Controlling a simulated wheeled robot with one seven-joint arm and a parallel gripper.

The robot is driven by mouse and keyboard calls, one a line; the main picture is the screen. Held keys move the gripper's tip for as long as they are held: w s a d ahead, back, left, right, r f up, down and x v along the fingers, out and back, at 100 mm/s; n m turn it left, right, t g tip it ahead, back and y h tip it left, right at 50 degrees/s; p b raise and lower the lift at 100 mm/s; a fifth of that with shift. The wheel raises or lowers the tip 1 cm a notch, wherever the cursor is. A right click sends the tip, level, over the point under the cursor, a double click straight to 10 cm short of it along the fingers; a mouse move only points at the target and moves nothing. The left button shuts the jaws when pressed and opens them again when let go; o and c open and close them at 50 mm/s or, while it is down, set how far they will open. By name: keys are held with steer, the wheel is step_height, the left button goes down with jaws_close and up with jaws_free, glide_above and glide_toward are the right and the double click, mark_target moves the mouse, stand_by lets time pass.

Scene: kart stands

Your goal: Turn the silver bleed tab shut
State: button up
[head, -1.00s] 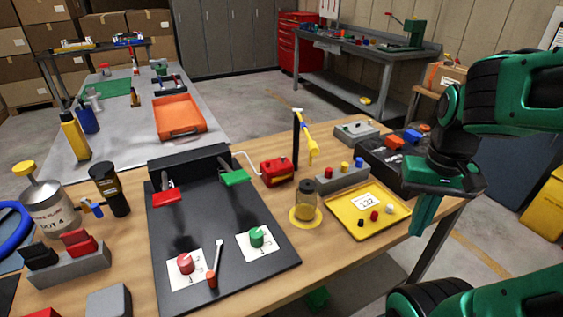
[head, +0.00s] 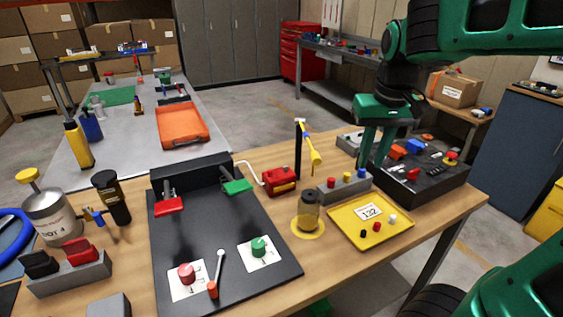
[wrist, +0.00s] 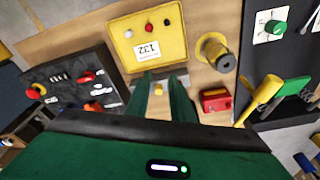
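I cannot single out the silver bleed tab for certain. A silver lever with an orange end (head: 217,270) lies on the black board (head: 205,240), between a red knob (head: 186,273) and a green knob (head: 259,246) on white cards. My gripper (head: 371,166) points down beside the peg block (head: 345,188), well to the right of and behind that lever. In the wrist view my gripper's fingers (wrist: 161,82) stand apart, and a small yellow peg shows between them. They appear to hold nothing. A grey box (head: 348,142) behind the fingers is partly hidden.
A yellow tray (head: 345,214) marked 132, an amber jar (head: 309,211), a red box with a pipe (head: 281,181) and a yellow hammer-like tool (head: 312,150) stand near. A black control box (head: 440,185) is to the right. Bench wood in front of the tray is bare.

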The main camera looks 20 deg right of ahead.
steer(key=w+a+r+n+t, duration=0.1)
steer(key=w+a+r+n, duration=0.1)
steer(key=w+a+r, duration=0.45)
steer(key=n+h, duration=0.2)
steer(key=n, duration=0.8)
glide_above(287, 170)
steer(key=s, duration=0.3)
step_height(287, 170, down, 2)
steer(key=f, duration=0.1)
steer(key=w+a+f+n+g+h, duration=0.25)
steer(key=a+f+n, duration=0.2)
steer(key=n, duration=0.65)
steer(key=shift+y, duration=0.25)
steer(key=x, duration=1)
steer(key=shift+w+a, duration=0.2)
steer(key=shift+a, duration=0.1)
jaws_close()
